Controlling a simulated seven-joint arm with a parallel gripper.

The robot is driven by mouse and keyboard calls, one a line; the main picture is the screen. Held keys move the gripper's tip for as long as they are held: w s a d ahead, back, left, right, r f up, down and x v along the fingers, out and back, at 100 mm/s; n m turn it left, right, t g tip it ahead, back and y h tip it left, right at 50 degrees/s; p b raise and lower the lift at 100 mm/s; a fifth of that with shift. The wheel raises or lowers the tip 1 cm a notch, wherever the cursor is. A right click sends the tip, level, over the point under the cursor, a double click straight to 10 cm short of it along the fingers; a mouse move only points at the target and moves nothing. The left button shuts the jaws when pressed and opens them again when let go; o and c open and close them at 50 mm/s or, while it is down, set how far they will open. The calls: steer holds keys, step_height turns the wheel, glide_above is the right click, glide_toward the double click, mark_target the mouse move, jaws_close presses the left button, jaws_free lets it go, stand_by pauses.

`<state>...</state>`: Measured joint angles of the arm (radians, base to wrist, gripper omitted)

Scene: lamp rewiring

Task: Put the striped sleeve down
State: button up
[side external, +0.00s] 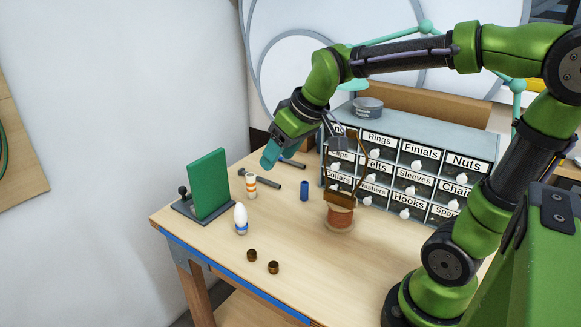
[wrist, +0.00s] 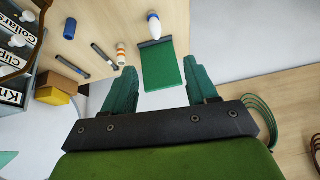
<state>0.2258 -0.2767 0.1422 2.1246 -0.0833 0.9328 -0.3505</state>
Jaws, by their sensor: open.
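The striped sleeve (side external: 251,186), white with orange bands, stands upright on the wooden table, beside the green upright panel. In the wrist view the striped sleeve (wrist: 121,54) shows beyond the left finger, with clear space between them. My gripper (side external: 269,158) is above the table, higher than the sleeve and slightly to its right in the side view. Its teal fingers are spread apart in the wrist view (wrist: 158,68), and nothing is between them.
The green panel (side external: 208,184) stands left of the sleeve. A white bulb-shaped piece (side external: 240,217), a blue sleeve (side external: 304,191), two brown rings (side external: 273,267) and dark rods (side external: 262,178) are nearby. A brown spool (side external: 340,216) stands before the labelled drawer cabinet (side external: 425,140). The front right tabletop is clear.

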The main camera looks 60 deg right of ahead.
steer(key=s+a+f+m+t+y, duration=0.1)
steer(key=s+a+m, duration=0.2)
steer(key=s, duration=0.8)
steer(key=shift+a+f, duration=0.2)
steer(key=shift+a, duration=0.15)
steer(key=shift+w, duration=0.1)
